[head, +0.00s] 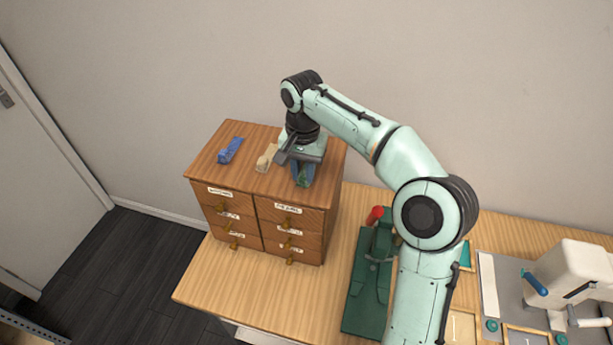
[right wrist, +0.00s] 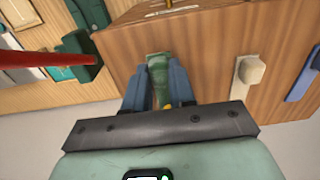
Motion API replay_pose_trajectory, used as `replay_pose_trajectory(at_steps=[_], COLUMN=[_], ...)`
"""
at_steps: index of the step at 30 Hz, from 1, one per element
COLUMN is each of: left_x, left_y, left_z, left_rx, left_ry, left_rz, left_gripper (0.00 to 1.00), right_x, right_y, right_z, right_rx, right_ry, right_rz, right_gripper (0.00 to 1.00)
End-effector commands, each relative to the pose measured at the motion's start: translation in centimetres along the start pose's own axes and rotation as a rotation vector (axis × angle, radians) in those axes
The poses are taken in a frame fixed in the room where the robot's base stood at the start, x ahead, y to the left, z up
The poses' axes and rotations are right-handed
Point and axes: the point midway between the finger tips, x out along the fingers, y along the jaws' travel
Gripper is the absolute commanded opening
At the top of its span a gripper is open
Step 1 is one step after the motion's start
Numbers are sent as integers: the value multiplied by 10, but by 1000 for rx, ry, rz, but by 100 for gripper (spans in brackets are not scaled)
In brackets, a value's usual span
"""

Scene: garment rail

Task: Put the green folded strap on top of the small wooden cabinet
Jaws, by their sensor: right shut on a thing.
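The small wooden cabinet (head: 262,197) stands at the left end of the table, with labelled drawers on its front. My right gripper (head: 302,181) is over the right part of the cabinet top, pointing down. It is shut on the green folded strap (right wrist: 158,78), which shows between the two blue fingers in the right wrist view. In the head view only a bit of green shows at the fingertips. The strap is at or just above the cabinet top; I cannot tell whether it touches. My left gripper is not in view.
A blue folded strap (head: 230,149) and a beige one (head: 266,157) lie on the cabinet top, left of my right gripper. A dark green device with a red knob (head: 376,213) stands right of the cabinet. A white machine (head: 575,280) is at the far right.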

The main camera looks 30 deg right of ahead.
Motion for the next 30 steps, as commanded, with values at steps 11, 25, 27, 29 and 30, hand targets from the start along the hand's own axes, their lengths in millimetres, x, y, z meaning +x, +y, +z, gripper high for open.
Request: replay_pose_trajectory(at_steps=[11, 25, 27, 29, 30], left_x=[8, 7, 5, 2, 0], left_y=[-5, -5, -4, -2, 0], left_z=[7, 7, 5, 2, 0], left_rx=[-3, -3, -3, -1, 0], left_ry=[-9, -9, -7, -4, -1], left_rz=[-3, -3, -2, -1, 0], left_gripper=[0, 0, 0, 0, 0], right_x=[12, 10, 5, -4, -11], right_y=[1, 1, 0, 0, -1], right_z=[2, 1, 1, 1, 1], right_rx=[1, 1, 1, 1, 0], right_ry=[-2, -1, 0, 1, 2], right_rz=[3, 2, 1, 0, -1], right_gripper=[0, 50, 50, 50, 50])
